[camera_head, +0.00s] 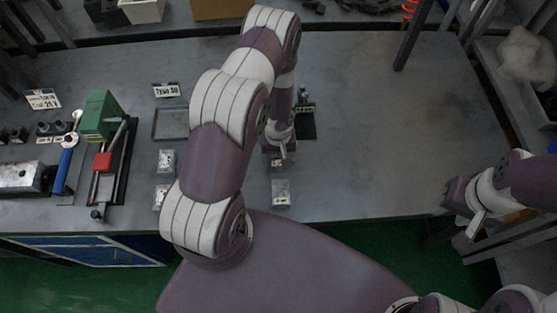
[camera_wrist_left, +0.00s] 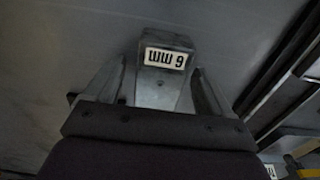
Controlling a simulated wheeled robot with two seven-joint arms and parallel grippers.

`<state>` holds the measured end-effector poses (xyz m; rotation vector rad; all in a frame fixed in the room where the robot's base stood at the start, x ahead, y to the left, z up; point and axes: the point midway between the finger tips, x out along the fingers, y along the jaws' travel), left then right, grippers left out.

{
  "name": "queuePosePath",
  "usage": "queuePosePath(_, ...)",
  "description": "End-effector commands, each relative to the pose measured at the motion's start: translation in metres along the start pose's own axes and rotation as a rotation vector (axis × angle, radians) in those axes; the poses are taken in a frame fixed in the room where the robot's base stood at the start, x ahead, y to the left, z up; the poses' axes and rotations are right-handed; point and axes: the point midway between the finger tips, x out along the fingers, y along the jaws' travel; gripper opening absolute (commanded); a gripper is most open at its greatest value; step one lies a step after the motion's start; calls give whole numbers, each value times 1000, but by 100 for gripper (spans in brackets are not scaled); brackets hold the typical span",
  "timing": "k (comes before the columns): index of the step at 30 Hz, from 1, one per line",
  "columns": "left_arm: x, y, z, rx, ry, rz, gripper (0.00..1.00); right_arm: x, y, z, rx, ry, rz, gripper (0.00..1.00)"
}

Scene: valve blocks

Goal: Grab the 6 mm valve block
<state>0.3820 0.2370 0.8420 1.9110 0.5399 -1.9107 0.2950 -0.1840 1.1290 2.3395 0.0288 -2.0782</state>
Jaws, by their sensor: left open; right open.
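The 6 mm valve block (camera_wrist_left: 165,88) is a grey metal block with a white "6 mm" label, upside down in the left wrist view. My left gripper (camera_wrist_left: 159,72) is open, with one finger on each side of the block; I cannot tell whether either finger touches it. In the head view my left gripper (camera_head: 281,152) points down over the table, and a small block (camera_head: 278,166) partly shows below it. My right gripper (camera_head: 476,222) is empty at the right, off the table's front right corner, away from the blocks.
Another block (camera_head: 281,192) stands nearer the table's front edge. Two more blocks (camera_head: 166,161) stand left of my arm. A green and red vise-like tool (camera_head: 100,115) and a blue-handled tool (camera_head: 66,165) lie at the left. The table's right half (camera_head: 380,140) is clear.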

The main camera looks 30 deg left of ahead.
Motion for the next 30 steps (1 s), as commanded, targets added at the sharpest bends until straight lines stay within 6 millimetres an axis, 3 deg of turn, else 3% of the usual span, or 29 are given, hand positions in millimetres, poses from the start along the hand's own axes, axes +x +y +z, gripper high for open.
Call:
queuePosePath(7, 3, 0, 0, -1, 1, 0, 83, 0, 0, 0, 0, 1, 0, 43)
queuePosePath(8, 3, 0, 0, -1, 1, 0, 76, 0, 0, 0, 0, 1, 0, 43)
queuePosePath(14, 3, 0, 0, 0, 1, 0, 11, 0, 0, 0, 0, 1, 0, 43)
queuePosePath(23, -1, 0, -1, 0, 2, 1, 10, -2, 0, 0, 0, 0, 0, 43)
queuePosePath(26, -11, 0, -1, 1, 2, 1, 10, -5, 0, -1, 0, 0, 0, 43)
queuePosePath(30, -41, 0, -1, 0, 2, 1, 10, -18, 0, -2, 0, 0, 0, 43)
